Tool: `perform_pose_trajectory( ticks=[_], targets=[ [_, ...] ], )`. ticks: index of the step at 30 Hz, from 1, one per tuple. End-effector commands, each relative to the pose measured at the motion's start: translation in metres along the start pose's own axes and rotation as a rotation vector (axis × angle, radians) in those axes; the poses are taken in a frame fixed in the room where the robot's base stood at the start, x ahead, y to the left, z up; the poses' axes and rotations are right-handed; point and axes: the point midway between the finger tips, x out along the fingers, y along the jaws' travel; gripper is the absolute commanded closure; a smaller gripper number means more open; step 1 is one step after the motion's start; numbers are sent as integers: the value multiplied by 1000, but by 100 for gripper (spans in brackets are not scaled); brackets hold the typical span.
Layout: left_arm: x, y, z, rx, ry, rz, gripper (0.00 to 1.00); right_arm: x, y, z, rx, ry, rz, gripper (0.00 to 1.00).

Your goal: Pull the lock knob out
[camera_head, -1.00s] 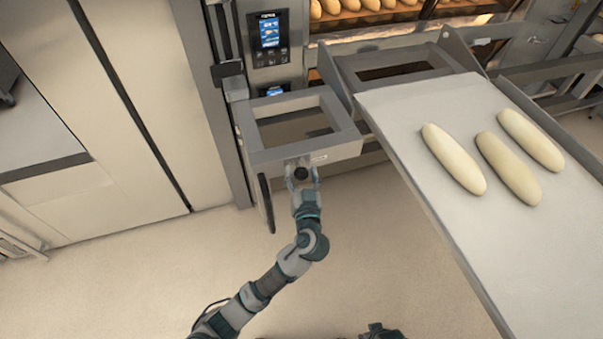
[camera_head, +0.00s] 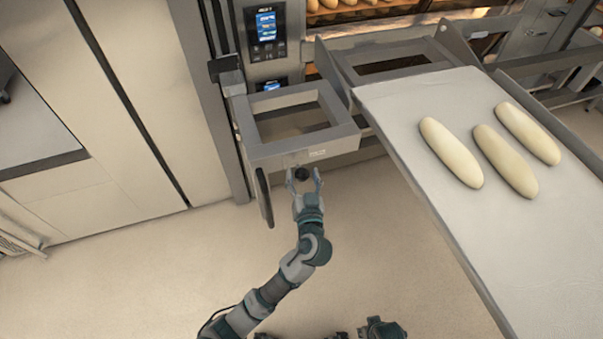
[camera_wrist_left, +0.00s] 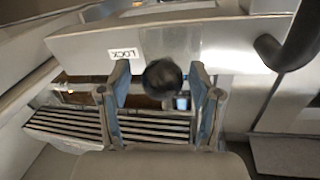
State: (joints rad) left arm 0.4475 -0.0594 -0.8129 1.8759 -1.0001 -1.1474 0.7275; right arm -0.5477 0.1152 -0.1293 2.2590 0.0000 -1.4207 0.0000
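The lock knob (camera_head: 302,174) is round and black, on the front of a grey metal frame (camera_head: 262,151). In the left wrist view the knob (camera_wrist_left: 162,78) shows close up, beside a LOCK label (camera_wrist_left: 123,54). My left gripper (camera_head: 304,182) is open, its fingertips on either side of the knob. In the wrist view the left gripper (camera_wrist_left: 161,85) shows a clear gap between each finger and the knob, so it does not hold it. How far the knob stands out from the frame is hard to tell. I cannot make out my right gripper.
A loader board (camera_head: 400,105) with three pale loaves (camera_head: 451,153) slopes down at the right. A dark handle (camera_head: 264,197) hangs left of the knob. The oven's control screen (camera_head: 266,27) is behind. The floor in front of the frame is open.

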Motion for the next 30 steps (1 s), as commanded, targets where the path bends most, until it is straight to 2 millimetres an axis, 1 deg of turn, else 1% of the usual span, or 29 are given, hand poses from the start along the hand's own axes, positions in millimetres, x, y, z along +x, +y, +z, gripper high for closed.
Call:
perform_pose_trajectory(
  ticks=[8,11,14,21,24,27,30],
  targets=[
    [1,-1,0,0,0,-2,33,-1,0,-3,-3,9,0,60],
    [-5,0,1,-1,-1,-1,33,-2,0,-2,-2,9,0,60],
    [-20,0,1,-3,-3,-1,33,-2,0,-2,-2,8,1,60],
    [-74,1,2,-2,-5,0,33,-2,0,-1,-1,6,0,60],
    [-94,2,2,-1,-4,0,33,-1,0,-1,0,5,0,60],
    [-107,2,2,0,-3,0,33,-1,0,-1,0,5,0,60],
    [-115,2,2,1,-3,-1,33,-1,0,-1,0,4,0,60]
  ],
)
